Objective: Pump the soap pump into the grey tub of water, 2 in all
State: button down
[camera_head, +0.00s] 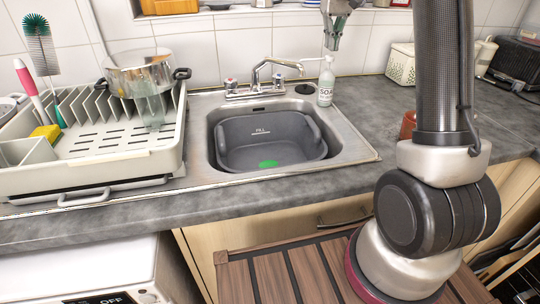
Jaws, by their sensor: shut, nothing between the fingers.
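The soap pump (326,85) is a pale bottle with a dark label reading SOAP. It stands upright at the back right corner of the sink, its nozzle pointing left toward the basin. The grey tub (312,131) sits in the sink basin, with a FILL mark on its back wall and a green patch on its floor. My gripper (331,46) is shut and empty, pointing down just above the pump head. A small gap seems to show between them, but I cannot tell contact for certain.
The faucet (262,75) stands behind the tub, left of the pump. A dish rack (95,165) with a pot (140,72) fills the left counter. A white basket (400,65) and a terracotta pot (408,125) are on the right. The counter (365,100) right of the sink is clear.

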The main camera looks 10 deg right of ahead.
jog(key=shift+r, duration=0.1)
jog(key=shift+r, duration=2.95)
jog(key=f, duration=0.4)
jog(key=shift+s, duration=0.2)
jog(key=s+a+f+t, duration=0.1)
jog(key=s+t, duration=0.1)
jog(key=s, duration=1.6)
jog(key=s+f+t, duration=0.2)
jog(key=s, duration=1.6)
jog(key=shift+a, duration=0.4)
